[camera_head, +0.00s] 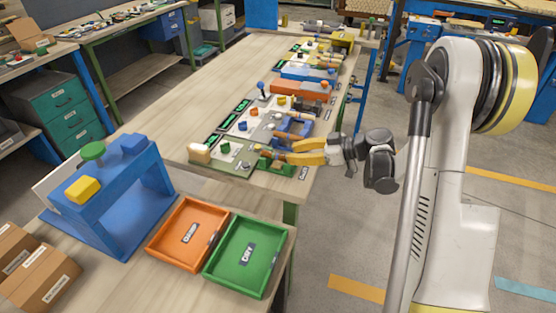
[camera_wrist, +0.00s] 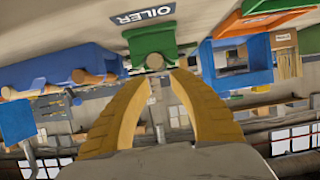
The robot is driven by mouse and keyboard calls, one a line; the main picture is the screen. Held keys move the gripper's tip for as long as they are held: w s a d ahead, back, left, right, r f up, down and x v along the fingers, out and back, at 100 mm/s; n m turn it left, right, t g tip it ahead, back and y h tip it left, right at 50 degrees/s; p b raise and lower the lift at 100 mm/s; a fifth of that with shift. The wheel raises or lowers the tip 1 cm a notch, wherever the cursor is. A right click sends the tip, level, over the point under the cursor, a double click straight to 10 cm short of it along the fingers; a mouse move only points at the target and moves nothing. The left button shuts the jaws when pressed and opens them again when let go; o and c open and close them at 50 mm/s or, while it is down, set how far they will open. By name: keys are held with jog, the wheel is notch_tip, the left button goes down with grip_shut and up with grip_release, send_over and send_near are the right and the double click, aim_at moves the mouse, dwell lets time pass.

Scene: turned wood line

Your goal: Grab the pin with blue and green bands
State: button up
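My gripper (camera_head: 268,155) is low at the near right end of the long bench, with its yellow fingers pointing left. In the wrist view my gripper (camera_wrist: 162,78) has its two curved fingers apart, with nothing between them. Just beyond the fingertips, the round wooden end of a pin (camera_wrist: 155,62) shows at a green holder (camera_wrist: 148,42). This green holder also shows in the head view (camera_head: 276,168), beside the fingers. A blue holder (camera_wrist: 60,70) with wooden pin ends stands to the left in the wrist view. I cannot make out blue and green bands on any pin.
An orange tray (camera_head: 160,245) and a green tray (camera_head: 212,271) lie on the near table, beside a blue stand (camera_head: 150,165). A blue holder (camera_head: 296,125) and an orange holder (camera_head: 298,90) stand farther along the bench.

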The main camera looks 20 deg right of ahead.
aim_at(276, 154)
jog(key=b+x, duration=0.3)
jog(key=x, duration=0.4)
jog(key=shift+w+a+f, duration=0.1)
jog(key=shift+w+a, duration=0.05)
grip_shut()
